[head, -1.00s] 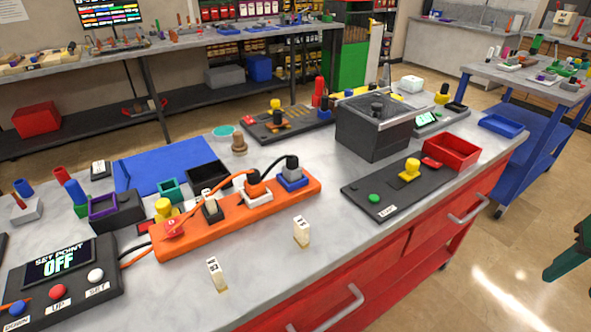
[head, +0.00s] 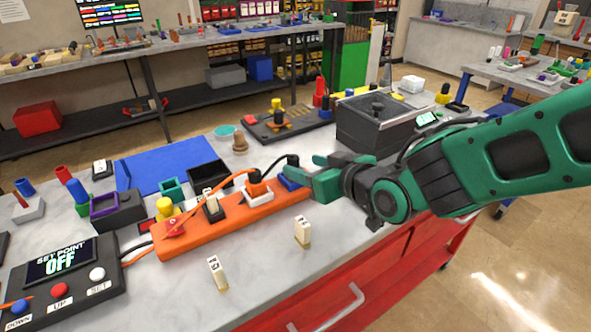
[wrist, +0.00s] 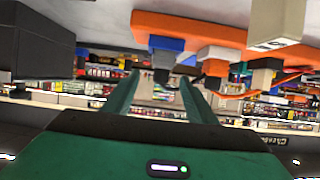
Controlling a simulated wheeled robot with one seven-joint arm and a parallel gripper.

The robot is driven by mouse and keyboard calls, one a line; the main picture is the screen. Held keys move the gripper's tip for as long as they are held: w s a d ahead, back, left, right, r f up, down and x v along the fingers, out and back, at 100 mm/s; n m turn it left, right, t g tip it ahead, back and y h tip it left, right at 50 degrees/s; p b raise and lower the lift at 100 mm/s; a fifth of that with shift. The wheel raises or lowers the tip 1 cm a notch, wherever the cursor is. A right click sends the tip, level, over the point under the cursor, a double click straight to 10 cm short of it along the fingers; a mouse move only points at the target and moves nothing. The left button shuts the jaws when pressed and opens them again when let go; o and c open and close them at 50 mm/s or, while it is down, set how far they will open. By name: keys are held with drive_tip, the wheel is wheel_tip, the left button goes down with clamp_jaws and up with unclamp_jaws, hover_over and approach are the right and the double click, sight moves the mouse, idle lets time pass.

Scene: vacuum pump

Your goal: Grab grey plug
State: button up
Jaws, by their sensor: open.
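The grey plug (head: 292,161), dark in the head view, stands upright in a blue socket (head: 290,184) at the far right end of the orange power strip (head: 185,239). In the upside-down wrist view, the plug (wrist: 162,62) shows beneath the blue socket (wrist: 165,43), roughly in line with the gap between my fingers. My gripper (head: 290,174) is open and close to the plug from the right. Its two green fingers (wrist: 160,95) are apart with nothing held between them. Whether either finger touches the plug cannot be told.
An orange plug (head: 253,183) and another dark plug (head: 211,203) stand farther left on the strip, with cables running over it. A black bin (head: 209,174) lies behind. White labelled blocks (head: 303,231) stand in front. A dark box (head: 372,122) is behind my arm.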

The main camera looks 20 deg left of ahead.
sight(286, 161)
drive_tip(key=x, duration=0.9)
drive_tip(key=shift+w+a+f, duration=0.15)
drive_tip(key=shift+a+f, duration=0.1)
drive_tip(key=shift+a, duration=0.05)
drive_tip(key=c, duration=1.2)
